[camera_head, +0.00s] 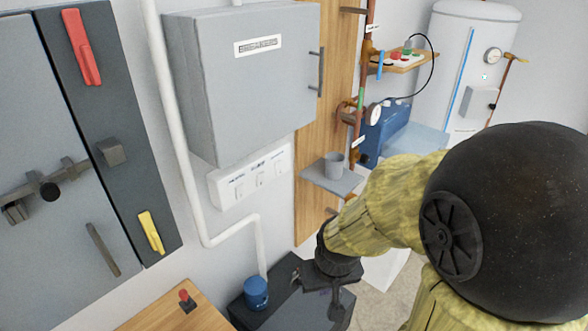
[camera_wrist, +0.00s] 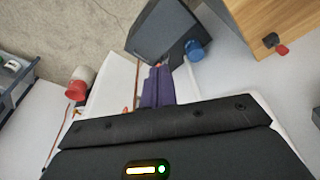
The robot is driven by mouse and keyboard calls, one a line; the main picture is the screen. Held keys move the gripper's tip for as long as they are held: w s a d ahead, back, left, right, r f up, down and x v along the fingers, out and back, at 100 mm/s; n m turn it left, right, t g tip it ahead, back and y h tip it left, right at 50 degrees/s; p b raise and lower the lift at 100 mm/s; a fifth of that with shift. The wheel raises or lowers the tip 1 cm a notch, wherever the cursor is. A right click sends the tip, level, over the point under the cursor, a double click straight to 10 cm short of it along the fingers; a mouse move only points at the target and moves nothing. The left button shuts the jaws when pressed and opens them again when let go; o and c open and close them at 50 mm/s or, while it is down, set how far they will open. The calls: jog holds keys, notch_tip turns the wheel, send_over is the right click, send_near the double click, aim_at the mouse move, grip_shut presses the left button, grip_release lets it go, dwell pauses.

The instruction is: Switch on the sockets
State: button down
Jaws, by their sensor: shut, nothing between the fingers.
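A white switch panel (camera_head: 250,178) is on the wall below a closed grey box (camera_head: 245,85) in the head view. It carries a row of small switches with dark labels above them, too small to read. I cannot tell which switch is for the sockets, or their positions. My gripper (camera_head: 338,308) hangs low, below and to the right of the panel, apart from it. In the wrist view, its dark purple fingers (camera_wrist: 157,84) are together and hold nothing. The panel is not recognisable in the wrist view.
A white pipe (camera_head: 180,130) runs down the wall left of the panel. A grey shelf (camera_head: 334,181) with a grey cup (camera_head: 335,165) juts out at its right. Below are a black cabinet (camera_head: 285,278), a blue cylinder (camera_head: 256,292) and a wooden top with a red-knobbed lever (camera_head: 186,299).

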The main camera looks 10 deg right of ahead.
dwell(0.3)
jog(key=w+d+n+t+y, duration=0.2)
jog(key=w+n+t+y, duration=0.1)
jog(key=w+n, duration=0.5)
jog(key=w+d+n+t+y+p, duration=0.1)
jog(key=w+d+n+t+y, duration=0.2)
jog(key=w+n, duration=0.5)
jog(key=w+d+n+t+y, duration=0.3)
jog(key=w+n, duration=0.6)
jog(key=w, duration=0.4)
jog(key=shift+w+d+r+t+y+p, duration=0.15)
jog(key=shift+w+r+t+y+p, duration=0.2)
jog(key=shift+t, duration=0.55)
